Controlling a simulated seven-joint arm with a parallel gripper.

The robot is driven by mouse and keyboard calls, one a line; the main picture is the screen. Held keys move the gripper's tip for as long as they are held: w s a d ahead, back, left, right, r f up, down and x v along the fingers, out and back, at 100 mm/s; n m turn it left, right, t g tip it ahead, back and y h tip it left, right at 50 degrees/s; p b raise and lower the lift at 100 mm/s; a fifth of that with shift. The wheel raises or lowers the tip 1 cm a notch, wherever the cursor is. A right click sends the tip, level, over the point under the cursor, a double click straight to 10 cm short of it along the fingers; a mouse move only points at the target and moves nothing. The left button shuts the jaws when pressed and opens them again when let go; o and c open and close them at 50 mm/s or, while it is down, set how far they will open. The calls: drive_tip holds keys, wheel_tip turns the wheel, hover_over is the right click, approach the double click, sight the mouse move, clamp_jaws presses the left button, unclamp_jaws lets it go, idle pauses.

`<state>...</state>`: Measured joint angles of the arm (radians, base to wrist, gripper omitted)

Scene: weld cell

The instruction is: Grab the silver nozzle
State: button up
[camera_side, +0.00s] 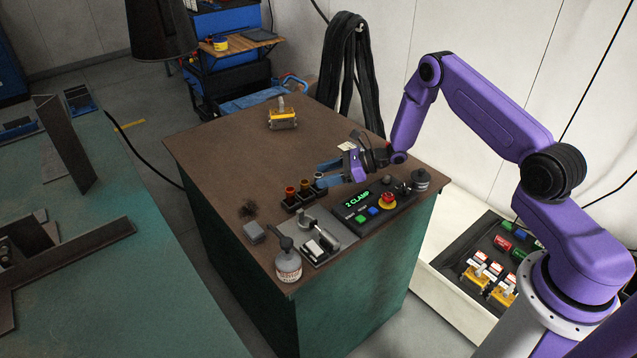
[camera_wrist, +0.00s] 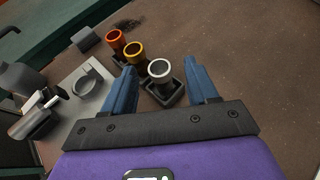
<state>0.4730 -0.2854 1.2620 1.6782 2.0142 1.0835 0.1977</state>
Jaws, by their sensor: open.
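The silver nozzle (camera_wrist: 160,70) stands in the near holder of a black rack (camera_wrist: 166,94), between the two blue fingers of my gripper (camera_wrist: 166,86) in the wrist view. A gold nozzle (camera_wrist: 134,52) and a copper-orange nozzle (camera_wrist: 115,40) stand in the same rack, farther off. My gripper is open, and its left finger lies close to the gold nozzle's side of the silver one. I cannot tell whether either finger touches the nozzle. In the side view my gripper (camera_side: 325,174) is low over the table beside the rack, and the silver nozzle is partly hidden by it.
A control panel (camera_side: 370,213) with coloured buttons and a "2 CLAMP" display lies near the arm. A grey clamp fixture (camera_side: 318,240), a bottle (camera_side: 288,266) and a grey block (camera_side: 254,232) are at the front. A yellow block (camera_side: 282,119) sits farther back. The table's left side is clear.

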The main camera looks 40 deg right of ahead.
drive_tip(key=shift+w+a+f, duration=0.1)
drive_tip(key=shift+w+a, duration=0.15)
drive_tip(key=shift+a, duration=0.05)
drive_tip(key=shift+c, duration=0.3)
clamp_jaws()
